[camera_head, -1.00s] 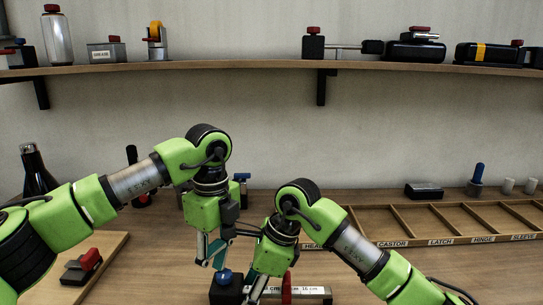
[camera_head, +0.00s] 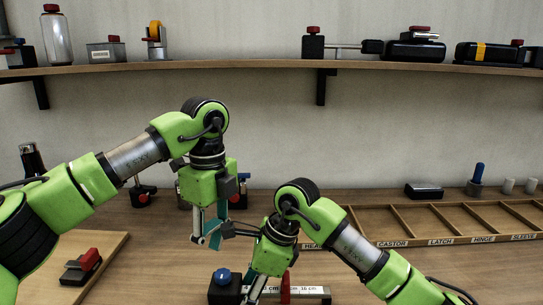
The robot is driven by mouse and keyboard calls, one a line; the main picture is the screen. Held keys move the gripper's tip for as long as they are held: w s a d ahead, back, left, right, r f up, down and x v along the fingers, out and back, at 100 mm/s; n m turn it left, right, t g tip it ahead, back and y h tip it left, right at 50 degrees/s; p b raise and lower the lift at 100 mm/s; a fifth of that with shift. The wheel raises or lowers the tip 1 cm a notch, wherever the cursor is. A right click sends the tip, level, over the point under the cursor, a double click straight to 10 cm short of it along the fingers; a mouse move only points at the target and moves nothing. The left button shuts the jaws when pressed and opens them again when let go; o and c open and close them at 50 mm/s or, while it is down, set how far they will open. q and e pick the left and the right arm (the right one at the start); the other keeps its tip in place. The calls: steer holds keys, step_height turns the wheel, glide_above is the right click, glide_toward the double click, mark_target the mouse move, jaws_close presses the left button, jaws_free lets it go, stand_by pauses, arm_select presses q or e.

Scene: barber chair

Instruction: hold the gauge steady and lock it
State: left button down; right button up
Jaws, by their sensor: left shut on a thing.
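The gauge (camera_head: 310,290) lies on the bench at the bottom of the view. It has a dark end block with a blue knob (camera_head: 222,275), a scale marked in cm and a red part on the bar. My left gripper (camera_head: 213,240) is above and behind the blue knob, apart from the gauge, and is shut on a thin teal piece (camera_head: 214,239). My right gripper (camera_head: 255,290) points down at the gauge beside the blue knob. Its fingertips are cut off or hidden, so I cannot tell whether it grips.
A wooden tray with labelled compartments (camera_head: 400,240) is at the right. A board (camera_head: 105,250) with a red-and-black clamp (camera_head: 80,267) is at the left. A shelf (camera_head: 270,68) with several tools runs above.

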stand_by(0.3)
steer(key=o, duration=1.8)
steer(key=shift+c, duration=0.2)
